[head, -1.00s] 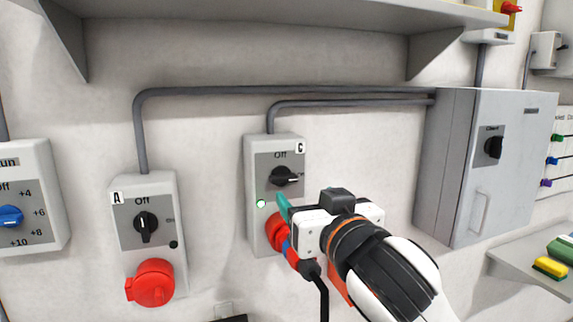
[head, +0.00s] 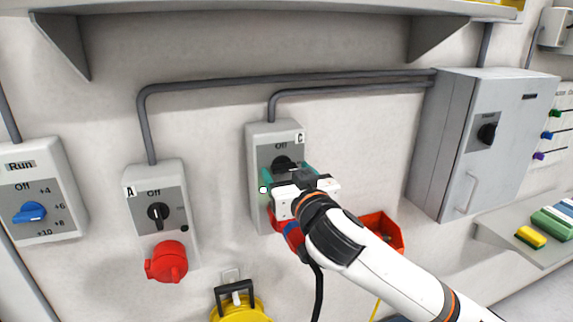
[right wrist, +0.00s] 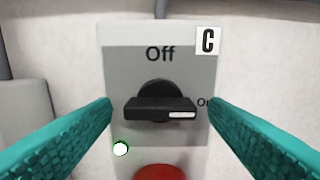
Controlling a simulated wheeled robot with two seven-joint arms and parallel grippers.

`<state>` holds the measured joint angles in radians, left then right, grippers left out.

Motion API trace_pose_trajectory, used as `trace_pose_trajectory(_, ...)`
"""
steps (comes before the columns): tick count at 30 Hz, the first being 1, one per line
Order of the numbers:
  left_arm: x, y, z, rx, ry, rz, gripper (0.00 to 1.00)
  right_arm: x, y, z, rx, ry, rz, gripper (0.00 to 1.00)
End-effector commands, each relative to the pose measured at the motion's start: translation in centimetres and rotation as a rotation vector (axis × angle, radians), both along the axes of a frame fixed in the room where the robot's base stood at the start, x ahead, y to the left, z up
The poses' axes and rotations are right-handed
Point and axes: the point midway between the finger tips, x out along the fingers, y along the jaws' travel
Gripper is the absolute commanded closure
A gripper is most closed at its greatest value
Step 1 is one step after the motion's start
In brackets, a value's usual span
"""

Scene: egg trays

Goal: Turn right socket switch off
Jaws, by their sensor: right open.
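The right socket box C (head: 258,140) is grey and fixed to the wall. Its black rotary switch (head: 283,163) is partly hidden by my right gripper in the head view. In the right wrist view the switch (right wrist: 160,108) lies horizontal, its white mark pointing right to "On", with "Off" above. The red socket (right wrist: 165,172) shows below. My left gripper is not in view.
Socket box A (head: 162,205) with a red plug (head: 167,262) is to the left, and a blue-knob box (head: 38,190) is farther left. A grey cabinet (head: 462,150) stands at right. A shelf (head: 250,10) runs above.

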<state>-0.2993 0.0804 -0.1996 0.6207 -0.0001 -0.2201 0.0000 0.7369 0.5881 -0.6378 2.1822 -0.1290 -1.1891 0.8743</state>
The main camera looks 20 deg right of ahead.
Motion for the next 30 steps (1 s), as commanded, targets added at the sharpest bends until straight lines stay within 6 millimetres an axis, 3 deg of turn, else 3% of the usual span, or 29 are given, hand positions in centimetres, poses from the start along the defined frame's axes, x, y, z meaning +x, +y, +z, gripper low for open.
trace_pose_trajectory(4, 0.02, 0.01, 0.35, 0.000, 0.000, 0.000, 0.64, 1.01, 0.06, 0.01, 0.000, 0.001, 0.000, 0.31)
trace_pose_trajectory(13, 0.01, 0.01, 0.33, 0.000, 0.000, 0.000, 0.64, 1.19, 0.07, -0.04, 0.001, 0.000, 0.001, 0.31)
trace_pose_trajectory(21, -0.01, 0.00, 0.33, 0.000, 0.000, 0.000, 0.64, 1.17, 0.07, -0.03, 0.001, 0.000, 0.001, 0.75)
trace_pose_trajectory(30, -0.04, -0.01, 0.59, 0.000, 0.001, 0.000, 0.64, 1.16, 0.07, 0.00, -0.034, 0.001, 0.001, 0.76)
